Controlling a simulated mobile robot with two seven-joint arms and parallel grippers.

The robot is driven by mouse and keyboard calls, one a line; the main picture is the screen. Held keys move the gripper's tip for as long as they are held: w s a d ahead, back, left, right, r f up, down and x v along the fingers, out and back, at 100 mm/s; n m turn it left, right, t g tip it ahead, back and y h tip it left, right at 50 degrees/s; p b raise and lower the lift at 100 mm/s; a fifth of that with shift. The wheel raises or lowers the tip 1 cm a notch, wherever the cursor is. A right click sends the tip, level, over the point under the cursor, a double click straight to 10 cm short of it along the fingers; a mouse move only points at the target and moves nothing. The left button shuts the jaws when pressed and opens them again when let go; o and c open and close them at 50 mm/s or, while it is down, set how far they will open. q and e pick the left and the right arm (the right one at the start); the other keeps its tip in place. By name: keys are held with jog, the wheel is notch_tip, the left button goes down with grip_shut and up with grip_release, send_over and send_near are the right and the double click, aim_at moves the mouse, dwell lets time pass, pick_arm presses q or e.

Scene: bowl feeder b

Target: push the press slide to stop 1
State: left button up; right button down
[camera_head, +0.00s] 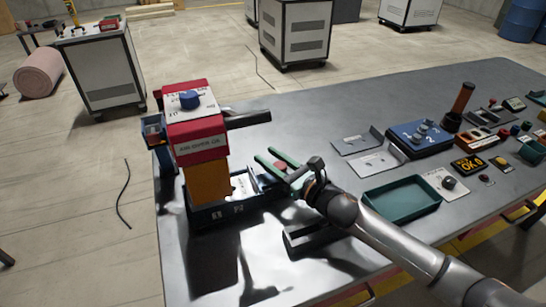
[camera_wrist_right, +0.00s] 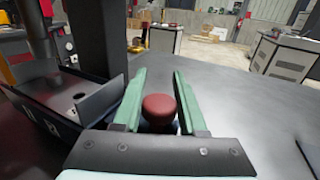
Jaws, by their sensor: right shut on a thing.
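The press (camera_head: 196,140) stands at the table's left end, with a red head, an orange column and a dark base (camera_head: 205,218) bearing small marks on its front. A grey slide plate (camera_head: 243,186) lies in the base, right of the column. My right gripper (camera_head: 266,156) is at the right end of the base, its green fingers pointing left and away. In the right wrist view, my right gripper (camera_wrist_right: 159,80) has its fingers on both sides of a round red knob (camera_wrist_right: 158,106) and is shut on it. The slide's metal plate (camera_wrist_right: 100,98) shows left of the fingers. My left gripper is not in view.
A green tray (camera_head: 402,198), grey metal brackets (camera_head: 376,162) and a blue numbered box (camera_head: 420,138) lie to the right. Several buttons and small panels stand farther right. A dark open holder (camera_head: 312,238) sits below my right wrist. The table's far middle is clear.

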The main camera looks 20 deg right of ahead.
jog(key=shift+f, duration=0.1)
jog(key=shift+c, duration=2.4)
grip_release()
jog(key=shift+s+d, duration=0.1)
jog(key=b+v, duration=0.1)
jog(key=v, duration=1.1)
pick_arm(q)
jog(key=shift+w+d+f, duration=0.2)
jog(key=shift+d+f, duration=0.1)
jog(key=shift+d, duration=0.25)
pick_arm(e)
jog(key=shift+s, duration=0.1)
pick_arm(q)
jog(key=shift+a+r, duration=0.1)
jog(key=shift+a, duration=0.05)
